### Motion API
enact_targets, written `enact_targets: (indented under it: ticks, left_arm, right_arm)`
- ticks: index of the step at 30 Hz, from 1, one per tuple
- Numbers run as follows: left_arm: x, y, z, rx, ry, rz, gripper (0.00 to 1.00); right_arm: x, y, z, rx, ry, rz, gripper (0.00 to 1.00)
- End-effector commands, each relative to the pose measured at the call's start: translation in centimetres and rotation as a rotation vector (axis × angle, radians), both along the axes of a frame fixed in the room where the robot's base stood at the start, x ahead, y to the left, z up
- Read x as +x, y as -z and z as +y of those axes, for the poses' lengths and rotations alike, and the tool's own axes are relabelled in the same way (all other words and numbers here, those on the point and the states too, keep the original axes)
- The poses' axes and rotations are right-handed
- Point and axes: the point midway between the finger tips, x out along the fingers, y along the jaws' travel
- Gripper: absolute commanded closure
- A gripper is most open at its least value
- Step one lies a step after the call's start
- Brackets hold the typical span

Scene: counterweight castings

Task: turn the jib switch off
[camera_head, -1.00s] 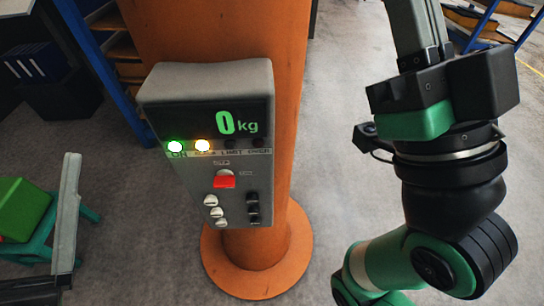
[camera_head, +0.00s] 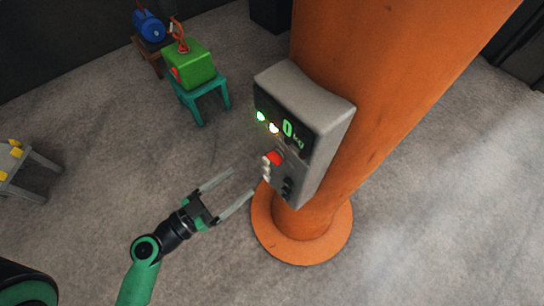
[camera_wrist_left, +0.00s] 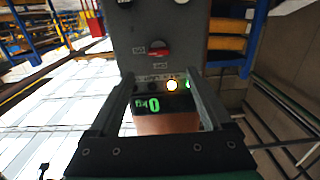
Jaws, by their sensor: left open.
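A grey control box (camera_head: 311,97) is mounted on an orange column. Its display (camera_head: 288,130) reads a green 0 kg, with a green lamp (camera_head: 261,116) and an amber lamp (camera_head: 273,128) lit. The red jib switch (camera_head: 275,157) sits below the display; it also shows in the left wrist view (camera_wrist_left: 158,47), where the box appears upside down. My left gripper (camera_head: 242,182) is open and empty, in front of the box and apart from it, its fingers pointing toward the lower panel. In the wrist view the switch lies beyond the fingertips. My right gripper is out of view.
White knobs (camera_head: 266,168) and black knobs (camera_head: 288,188) flank the switch below. The orange column (camera_head: 385,90) stands behind the box on a round base (camera_head: 266,225). A green casting (camera_head: 190,66) rests on a teal stand (camera_head: 209,99). Floor around the gripper is clear.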

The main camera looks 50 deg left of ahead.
Motion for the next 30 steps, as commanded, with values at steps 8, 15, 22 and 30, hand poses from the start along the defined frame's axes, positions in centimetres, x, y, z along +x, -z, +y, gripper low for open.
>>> enact_targets:
  ticks: [8,15,22,30]
  left_arm:
    - [5.5,-0.9,-0.5,0.004,0.012,-0.003,0.18]
    - [9.8,-0.4,-0.3,0.002,0.004,-0.003,0.18]
    - [10.9,-0.1,-0.3,0.002,0.002,-0.002,0.18]
    - [10.8,-0.1,-0.3,0.002,0.002,-0.002,0.39]
  right_arm:
    - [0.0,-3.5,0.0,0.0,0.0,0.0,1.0]
    - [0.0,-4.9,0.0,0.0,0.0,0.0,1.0]
    - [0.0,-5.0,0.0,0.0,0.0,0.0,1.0]
    - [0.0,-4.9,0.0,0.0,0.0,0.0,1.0]
